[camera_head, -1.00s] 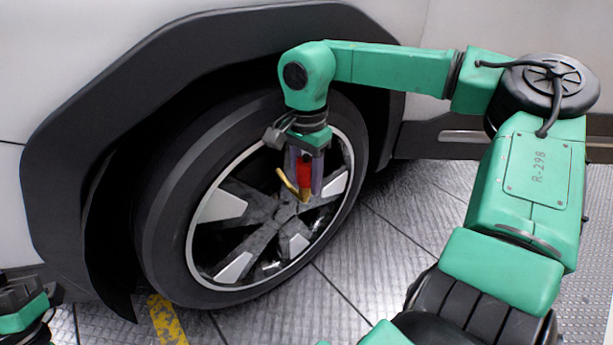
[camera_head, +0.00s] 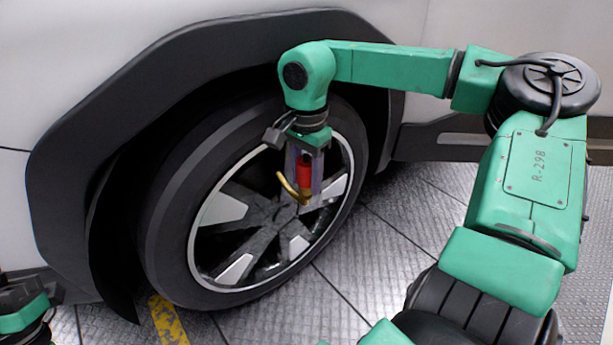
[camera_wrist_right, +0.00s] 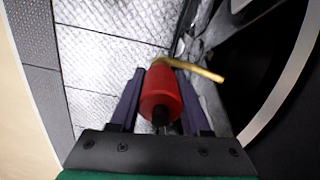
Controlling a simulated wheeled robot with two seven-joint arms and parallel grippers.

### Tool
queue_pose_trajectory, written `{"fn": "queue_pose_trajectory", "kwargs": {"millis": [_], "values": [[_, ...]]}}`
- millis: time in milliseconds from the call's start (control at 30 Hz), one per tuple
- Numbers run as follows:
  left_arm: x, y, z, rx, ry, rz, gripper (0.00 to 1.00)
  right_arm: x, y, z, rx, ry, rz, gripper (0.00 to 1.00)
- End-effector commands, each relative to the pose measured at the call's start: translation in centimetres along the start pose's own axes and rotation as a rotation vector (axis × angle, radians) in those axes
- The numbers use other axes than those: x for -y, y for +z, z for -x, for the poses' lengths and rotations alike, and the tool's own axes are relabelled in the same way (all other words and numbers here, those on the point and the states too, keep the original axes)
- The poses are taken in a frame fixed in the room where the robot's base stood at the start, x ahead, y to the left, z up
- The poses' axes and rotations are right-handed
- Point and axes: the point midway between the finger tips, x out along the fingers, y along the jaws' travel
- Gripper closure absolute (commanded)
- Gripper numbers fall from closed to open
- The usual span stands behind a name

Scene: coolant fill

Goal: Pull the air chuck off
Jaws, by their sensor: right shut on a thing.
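The air chuck has a red body (camera_head: 304,169) and a bent brass stem (camera_head: 288,187). In the head view it hangs in front of the wheel's spokes. My right gripper (camera_head: 303,182) points down and is shut on the red body. In the right wrist view the red body (camera_wrist_right: 161,92) sits between the two purple fingers, with the brass stem (camera_wrist_right: 195,70) pointing to the right beyond them. The wheel (camera_head: 262,215) is behind the chuck. I cannot tell whether the brass end touches a valve. My left gripper is not in view; only part of that arm shows at the lower left.
The black wheel arch (camera_head: 75,130) of the pale vehicle (camera_head: 70,60) curves closely around the tyre (camera_head: 165,220). The tiled metal floor (camera_head: 400,215) is open to the right of the wheel. A yellow floor stripe (camera_head: 168,322) lies at the lower left.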

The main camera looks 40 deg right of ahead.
Motion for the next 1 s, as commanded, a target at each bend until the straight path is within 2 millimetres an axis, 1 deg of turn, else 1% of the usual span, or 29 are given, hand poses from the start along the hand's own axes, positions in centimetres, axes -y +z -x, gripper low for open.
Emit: {"fn": "queue_pose_trajectory", "kwargs": {"millis": [33, 633, 1000], "values": [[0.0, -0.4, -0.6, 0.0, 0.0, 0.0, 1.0, 0.0, 0.0, 0.7, 0.0, -0.001, 0.0, 0.89], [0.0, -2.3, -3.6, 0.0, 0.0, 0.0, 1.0, 0.0, 0.0, 4.5, -0.001, -0.001, 0.0, 0.89], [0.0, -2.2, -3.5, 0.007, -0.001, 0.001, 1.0, -0.1, -0.1, 4.5, 0.0, -0.001, 0.001, 0.89]]}}
